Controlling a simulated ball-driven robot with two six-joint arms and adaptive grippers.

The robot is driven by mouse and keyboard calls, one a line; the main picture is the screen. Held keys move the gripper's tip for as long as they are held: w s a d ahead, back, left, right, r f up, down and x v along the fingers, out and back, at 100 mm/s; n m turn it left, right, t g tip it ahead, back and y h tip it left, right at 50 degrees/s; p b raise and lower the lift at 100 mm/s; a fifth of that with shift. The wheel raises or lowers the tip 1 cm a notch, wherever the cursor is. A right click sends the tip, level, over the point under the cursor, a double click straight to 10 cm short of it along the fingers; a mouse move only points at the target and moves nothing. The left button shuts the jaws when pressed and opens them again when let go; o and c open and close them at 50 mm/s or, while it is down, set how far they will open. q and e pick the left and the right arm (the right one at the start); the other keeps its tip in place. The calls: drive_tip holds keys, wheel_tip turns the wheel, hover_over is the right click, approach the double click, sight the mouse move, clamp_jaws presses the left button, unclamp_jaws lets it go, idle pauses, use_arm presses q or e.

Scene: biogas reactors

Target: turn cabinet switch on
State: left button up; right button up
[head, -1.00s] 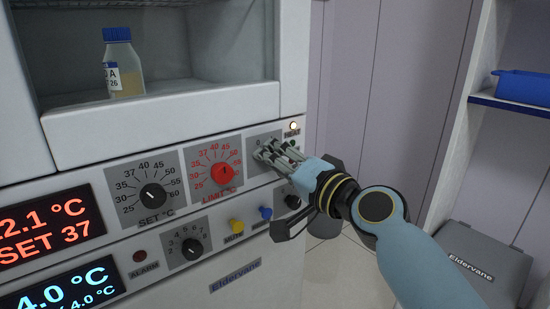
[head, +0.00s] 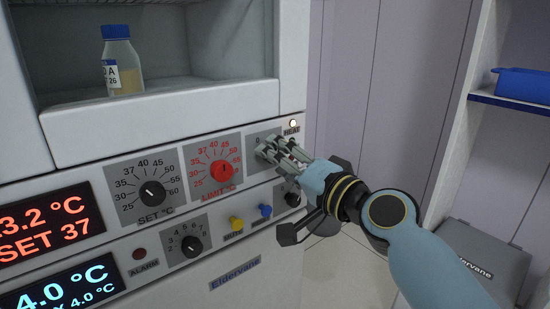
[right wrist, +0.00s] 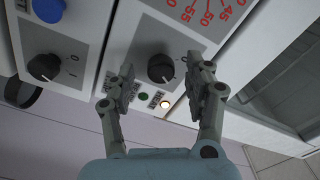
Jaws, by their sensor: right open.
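The cabinet's upper right rotary switch is a black knob (right wrist: 160,67) on a grey plate (head: 257,139) marked 0. In the head view my right gripper (head: 268,151) covers the knob. In the right wrist view my right gripper (right wrist: 164,76) is open, with one finger on each side of the knob. Contact with the knob is not clear. A HEAT lamp (head: 293,124) near the plate glows; it also shows in the right wrist view (right wrist: 165,103). My left gripper is not in view.
A red LIMIT dial (head: 222,170) and a black SET dial (head: 152,194) lie to the left. Yellow (head: 236,224) and blue (head: 265,211) buttons sit below, beside a second black 0/I knob (right wrist: 43,67). A bottle (head: 122,62) stands in the cabinet recess.

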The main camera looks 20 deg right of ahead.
drive_tip(key=v, duration=1)
drive_tip(key=shift+s, duration=0.25)
drive_tip(key=shift+d+r, duration=0.1)
drive_tip(key=s+d+f+g+h, duration=0.1)
drive_tip(key=s+d+f+g, duration=0.15)
drive_tip(key=f, duration=0.85)
drive_tip(key=s+d+f+n+g+h, duration=0.1)
drive_tip(key=s+f+g+h, duration=0.15)
drive_tip(key=f, duration=0.95)
drive_tip(key=s+d+f+g+h, duration=0.1)
drive_tip(key=s+d+f+g, duration=0.15)
drive_tip(key=f, duration=0.85)
drive_tip(key=s+d+f+n+g+h, duration=0.1)
drive_tip(key=s+d+f+n+g, duration=0.2)
drive_tip(key=s+f, duration=1.25)
drive_tip(key=s+f+n+g+h, duration=0.1)
drive_tip(key=s+f+n+g, duration=0.1)
drive_tip(key=s, duration=0.9)
drive_tip(key=s+d+f+n+g, duration=0.1)
drive_tip(key=s+f+g, duration=0.3)
drive_tip(key=s, duration=0.6)
drive_tip(key=shift+s+d+f+n+h, duration=0.2)
drive_tip(key=shift+s+d+n+h, duration=0.15)
drive_tip(key=shift+n, duration=0.35)
